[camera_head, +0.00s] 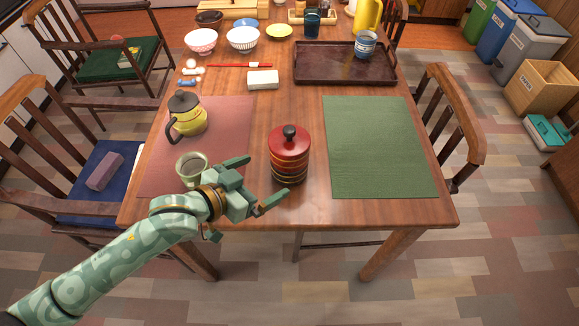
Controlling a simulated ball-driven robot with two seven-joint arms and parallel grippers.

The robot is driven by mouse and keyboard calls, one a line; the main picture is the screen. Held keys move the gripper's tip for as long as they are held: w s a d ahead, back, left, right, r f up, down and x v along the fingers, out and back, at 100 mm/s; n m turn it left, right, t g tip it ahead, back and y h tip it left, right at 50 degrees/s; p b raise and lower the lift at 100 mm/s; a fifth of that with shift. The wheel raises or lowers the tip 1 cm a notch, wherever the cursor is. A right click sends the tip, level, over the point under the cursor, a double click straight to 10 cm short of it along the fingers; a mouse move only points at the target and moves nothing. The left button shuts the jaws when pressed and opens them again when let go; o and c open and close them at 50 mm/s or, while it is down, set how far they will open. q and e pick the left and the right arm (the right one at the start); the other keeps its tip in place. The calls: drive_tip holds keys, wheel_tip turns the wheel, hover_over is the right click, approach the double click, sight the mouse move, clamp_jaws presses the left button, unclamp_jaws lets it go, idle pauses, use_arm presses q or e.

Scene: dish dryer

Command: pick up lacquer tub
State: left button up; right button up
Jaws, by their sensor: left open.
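The lacquer tub (289,153) is a round red and black stacked container with gold bands and a black knob on its lid. It stands upright near the front of the wooden table, between the two placemats. My left gripper (258,182) is open just left of the tub, with its fingers pointing toward it. I cannot tell whether either finger touches the tub. My right gripper is not in view.
A pale green cup (191,166) stands close behind my left wrist on the red placemat (232,125), near a yellow teapot (186,115). The green placemat (380,150) on the right is empty. A dark tray (330,65) with a blue mug (365,45) lies farther back.

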sight(275, 170)
use_arm(q)
drive_tip(key=b+x, duration=0.1)
drive_tip(key=x, duration=0.2)
drive_tip(key=shift+w+d+f, duration=0.15)
drive_tip(key=shift+w+f, duration=0.1)
drive_tip(key=shift+w+d+f+b, duration=0.15)
drive_tip(key=shift+w+d+b, duration=0.1)
drive_tip(key=shift+b, duration=0.1)
drive_tip(key=b+x, duration=0.1)
drive_tip(key=x, duration=0.1)
drive_tip(key=b+x, duration=0.2)
drive_tip(key=shift+w+a+f, duration=0.15)
drive_tip(key=shift+a+f, duration=0.05)
drive_tip(key=shift+a, duration=0.05)
drive_tip(key=shift+w+d, duration=0.2)
drive_tip(key=shift+w, duration=0.05)
drive_tip(key=shift+r, duration=0.2)
drive_tip(key=c, duration=1.1)
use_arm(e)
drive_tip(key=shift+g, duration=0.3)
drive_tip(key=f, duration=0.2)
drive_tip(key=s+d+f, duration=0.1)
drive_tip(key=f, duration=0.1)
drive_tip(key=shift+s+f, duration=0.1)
